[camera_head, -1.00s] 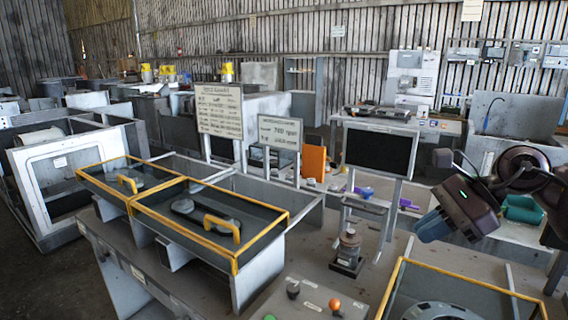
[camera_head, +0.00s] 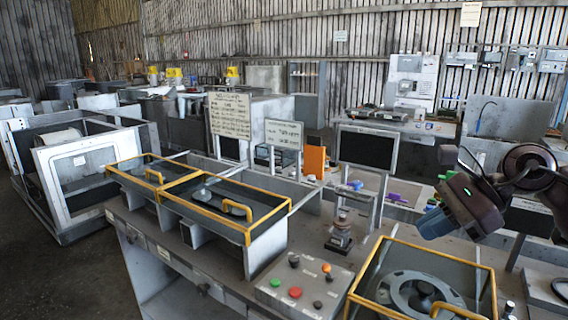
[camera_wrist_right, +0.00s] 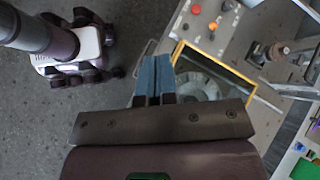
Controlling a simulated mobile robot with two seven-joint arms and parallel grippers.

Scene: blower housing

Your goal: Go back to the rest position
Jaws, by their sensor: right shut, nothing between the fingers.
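My right gripper (camera_head: 436,224) hangs at the right of the head view, above the far right part of the workbench and clear of it. In the right wrist view my right gripper (camera_wrist_right: 152,72) shows its two blue fingers side by side, shut with nothing between them. Below and beyond the fingers lies a yellow-framed box with a round grey housing (camera_wrist_right: 205,84) inside. The same round housing (camera_head: 418,294) shows at the lower right of the head view. My left gripper is not in view.
The workbench carries two yellow-rimmed covered bays (camera_head: 200,200), a button panel (camera_head: 303,283), a small dark fixture (camera_head: 340,236), a black screen (camera_head: 367,148) and sign boards (camera_head: 229,115). An orange block (camera_head: 314,161) stands behind. Open floor (camera_head: 60,275) lies at the left.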

